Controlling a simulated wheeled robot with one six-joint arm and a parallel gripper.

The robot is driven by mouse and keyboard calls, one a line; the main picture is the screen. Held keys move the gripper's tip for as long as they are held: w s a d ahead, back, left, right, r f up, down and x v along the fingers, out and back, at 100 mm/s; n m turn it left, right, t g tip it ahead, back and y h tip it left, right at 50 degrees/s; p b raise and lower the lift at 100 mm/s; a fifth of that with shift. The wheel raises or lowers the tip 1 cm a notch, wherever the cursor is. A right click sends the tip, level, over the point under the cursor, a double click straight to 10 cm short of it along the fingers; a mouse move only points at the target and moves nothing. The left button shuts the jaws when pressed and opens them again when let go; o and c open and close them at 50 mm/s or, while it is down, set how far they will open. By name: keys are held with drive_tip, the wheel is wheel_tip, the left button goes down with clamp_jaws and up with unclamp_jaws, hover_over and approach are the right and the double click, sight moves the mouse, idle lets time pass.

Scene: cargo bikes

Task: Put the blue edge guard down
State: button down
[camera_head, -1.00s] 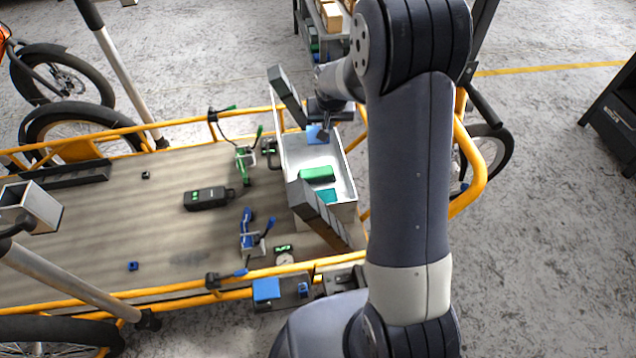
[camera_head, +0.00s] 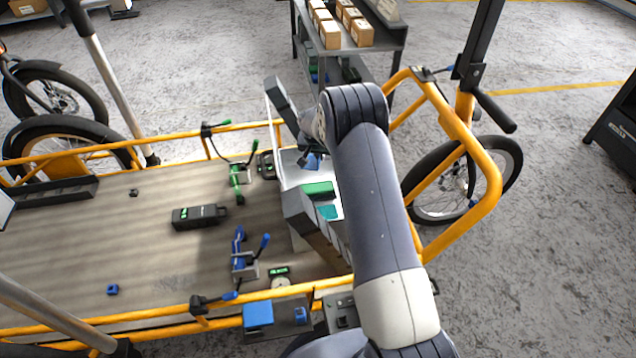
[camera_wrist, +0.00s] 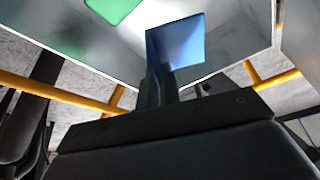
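The blue edge guard (camera_wrist: 178,42) is at the tips of my gripper (camera_wrist: 166,88) in the wrist view. The fingers look closed on it. In the head view the blue guard (camera_head: 312,161) shows at the far end of the open pale box (camera_head: 298,238), partly hidden by my arm. My gripper is mostly hidden there. In the wrist view the box wall (camera_wrist: 240,32) is behind the guard. I cannot tell whether the guard touches the box.
Inside the box lie a green block (camera_head: 318,189) and a teal piece (camera_head: 328,211). Grey flaps (camera_head: 316,224) stand out at the box's near side. Blue (camera_head: 240,258) and green (camera_head: 237,180) clamps and a black device (camera_head: 199,216) are on the cargo bed. Yellow rails surround it.

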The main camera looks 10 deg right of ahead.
wheel_tip(320, 180, down, 8)
drive_tip(key=shift+r+b, duration=0.15)
drive_tip(key=shift+b, duration=0.85)
drive_tip(key=shift+f, duration=0.25)
drive_tip(key=c, duration=1.6)
unclamp_jaws()
drive_tip(key=shift+r, duration=0.15)
drive_tip(key=p+v, duration=0.3)
drive_tip(key=v, duration=0.9)
drive_tip(key=shift+r, duration=0.15)
